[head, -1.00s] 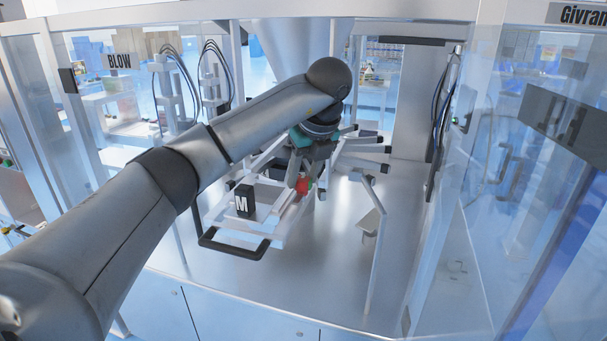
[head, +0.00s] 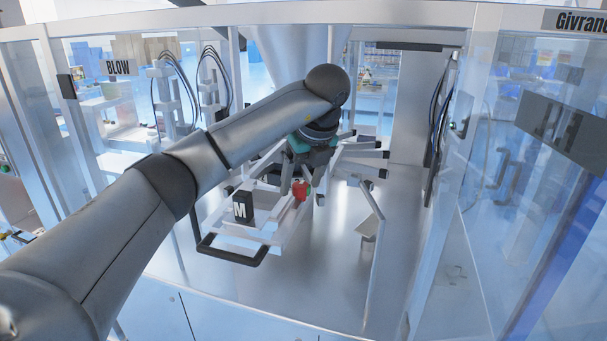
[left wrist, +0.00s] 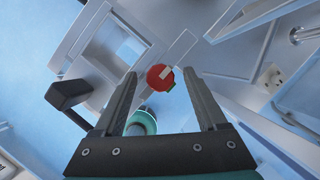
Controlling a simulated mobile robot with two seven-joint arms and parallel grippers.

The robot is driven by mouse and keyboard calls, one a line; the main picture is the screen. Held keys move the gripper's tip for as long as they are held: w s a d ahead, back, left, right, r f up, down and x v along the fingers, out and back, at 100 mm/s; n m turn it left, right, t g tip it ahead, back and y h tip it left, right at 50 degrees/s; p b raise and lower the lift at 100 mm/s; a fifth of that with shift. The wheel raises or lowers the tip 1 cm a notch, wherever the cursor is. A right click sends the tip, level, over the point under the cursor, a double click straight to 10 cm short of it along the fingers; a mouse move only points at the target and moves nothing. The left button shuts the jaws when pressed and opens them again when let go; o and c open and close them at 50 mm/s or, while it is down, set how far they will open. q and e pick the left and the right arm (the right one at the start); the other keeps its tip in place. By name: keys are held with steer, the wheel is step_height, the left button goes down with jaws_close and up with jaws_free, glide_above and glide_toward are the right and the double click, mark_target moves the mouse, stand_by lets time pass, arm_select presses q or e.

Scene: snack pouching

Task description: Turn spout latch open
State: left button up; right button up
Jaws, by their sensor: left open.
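The spout latch is a round red knob (head: 300,191) with a green patch on its side, on the white frame of the machine. My left gripper (head: 302,178) is just above and behind the knob in the head view, pointing down. In the left wrist view its open fingers (left wrist: 160,74) lie on either side of the knob, with visible gaps. I cannot tell whether they reach down to its height. My right gripper is not in view.
A black block marked M (head: 243,204) and a black bar handle (head: 232,254) stand to the left of the knob. Several dark-tipped arms of the machine (head: 370,157) are close to the right of my gripper. Glass panels (head: 530,180) enclose the right side.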

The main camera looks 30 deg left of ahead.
arm_select(q)
steer(key=p+v, duration=0.2)
steer(key=v, duration=1.3)
steer(key=shift+s+d, duration=0.1)
